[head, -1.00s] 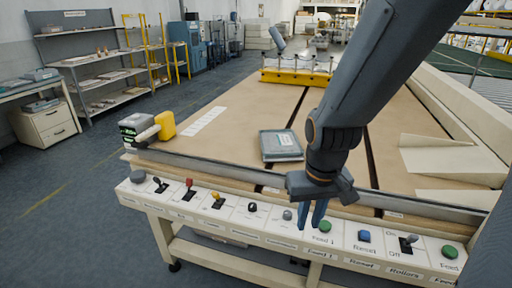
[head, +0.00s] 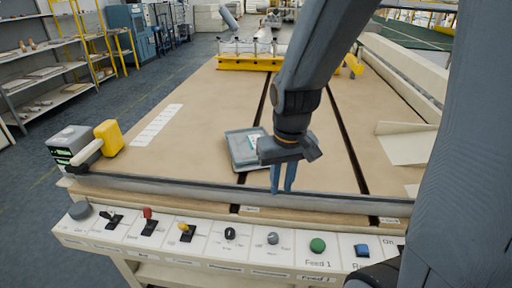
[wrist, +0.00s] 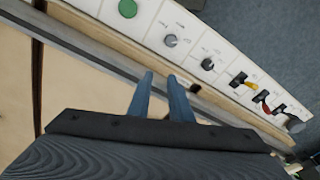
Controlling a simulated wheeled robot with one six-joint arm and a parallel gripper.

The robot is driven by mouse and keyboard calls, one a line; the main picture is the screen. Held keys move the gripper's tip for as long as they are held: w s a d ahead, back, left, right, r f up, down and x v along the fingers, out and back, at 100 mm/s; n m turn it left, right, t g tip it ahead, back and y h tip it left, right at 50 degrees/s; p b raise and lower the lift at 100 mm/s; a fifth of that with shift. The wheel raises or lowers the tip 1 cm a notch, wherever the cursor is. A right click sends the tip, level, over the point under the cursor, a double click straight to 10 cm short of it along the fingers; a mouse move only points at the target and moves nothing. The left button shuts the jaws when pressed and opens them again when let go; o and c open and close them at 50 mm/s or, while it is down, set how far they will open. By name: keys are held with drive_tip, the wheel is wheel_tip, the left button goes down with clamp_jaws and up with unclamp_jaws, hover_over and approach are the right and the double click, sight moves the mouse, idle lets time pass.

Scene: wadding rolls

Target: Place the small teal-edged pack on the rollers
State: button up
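A flat grey pack with teal edges and a pale label (head: 237,152) lies on the tan table top (head: 195,140), partly hidden behind my arm in the head view. My gripper (head: 282,191) points down near the table's front rail, to the right of and nearer than the pack. Its two blue fingers are apart with nothing between them. In the wrist view the fingertips (wrist: 160,76) show over the front rail and control panel; the pack is not in that view. I cannot make out which part is the rollers.
A control panel with knobs and levers (head: 200,238) runs along the front edge. A black-and-white device with a yellow part (head: 107,138) stands at the left corner. A yellow-based row of posts (head: 250,62) crosses the back. Open table lies left of the pack.

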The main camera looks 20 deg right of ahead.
drive_tip(key=shift+g, duration=0.7)
drive_tip(key=w+d, duration=0.3)
drive_tip(key=w, duration=0.8)
drive_tip(key=w+d+b, duration=0.1)
drive_tip(key=w+d, duration=0.2)
drive_tip(key=w, duration=0.7)
drive_tip(key=w+d+f, duration=0.1)
drive_tip(key=w+d, duration=0.2)
drive_tip(key=w, duration=0.8)
drive_tip(key=shift+w, duration=0.3)
drive_tip(key=shift+w+d, duration=0.2)
drive_tip(key=shift+w, duration=0.05)
drive_tip(key=shift+f, duration=0.25)
drive_tip(key=shift+w+a+f+p, duration=0.1)
drive_tip(key=shift+f+p, duration=1.5)
drive_tip(key=shift+f, duration=2)
clamp_jaws()
